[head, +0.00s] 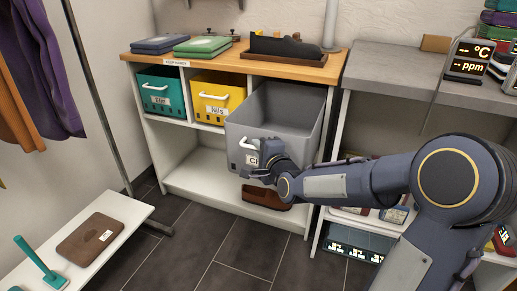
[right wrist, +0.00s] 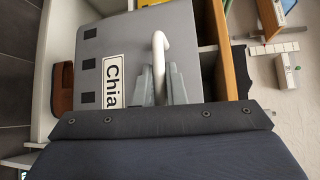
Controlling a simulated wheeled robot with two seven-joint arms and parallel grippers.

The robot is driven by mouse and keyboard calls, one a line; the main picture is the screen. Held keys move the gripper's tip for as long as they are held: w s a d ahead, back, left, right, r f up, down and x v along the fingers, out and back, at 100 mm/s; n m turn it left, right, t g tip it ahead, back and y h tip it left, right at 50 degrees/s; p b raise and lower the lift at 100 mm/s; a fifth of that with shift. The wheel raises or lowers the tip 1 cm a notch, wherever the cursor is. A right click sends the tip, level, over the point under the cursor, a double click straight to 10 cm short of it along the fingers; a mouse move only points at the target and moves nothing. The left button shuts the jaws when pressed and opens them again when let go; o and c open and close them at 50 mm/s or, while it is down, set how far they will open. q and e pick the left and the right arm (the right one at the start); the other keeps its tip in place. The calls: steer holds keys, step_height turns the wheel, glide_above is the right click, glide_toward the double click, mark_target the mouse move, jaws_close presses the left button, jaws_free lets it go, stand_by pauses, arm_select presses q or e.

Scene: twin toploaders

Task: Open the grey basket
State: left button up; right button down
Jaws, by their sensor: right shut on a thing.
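The grey basket (head: 243,133) juts out from the right-hand compartment of the wooden-topped shelf unit, its open top showing a hollow inside. Its front also shows in the right wrist view (right wrist: 122,54), with a label reading "Chia". My right gripper (head: 265,155) is at the basket's front, and its fingers (right wrist: 170,84) are shut on the white handle (right wrist: 159,50). In the head view the gripper covers part of the handle and label. My left gripper is not in view.
A teal basket (head: 160,100) and a yellow basket (head: 215,104) sit in the compartments to the left. A brown shoe (head: 265,198) lies below the grey basket. A white bench (head: 123,213) stands front left; dark floor tiles between are clear.

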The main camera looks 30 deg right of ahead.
steer(key=c, duration=1.5)
jaws_free()
steer(key=s, duration=0.2)
steer(key=s+p, duration=0.1)
steer(key=s, duration=0.2)
steer(key=s+r, duration=0.1)
steer(key=s, duration=0.1)
steer(key=shift+s+a, duration=0.25)
steer(key=shift+s, duration=0.1)
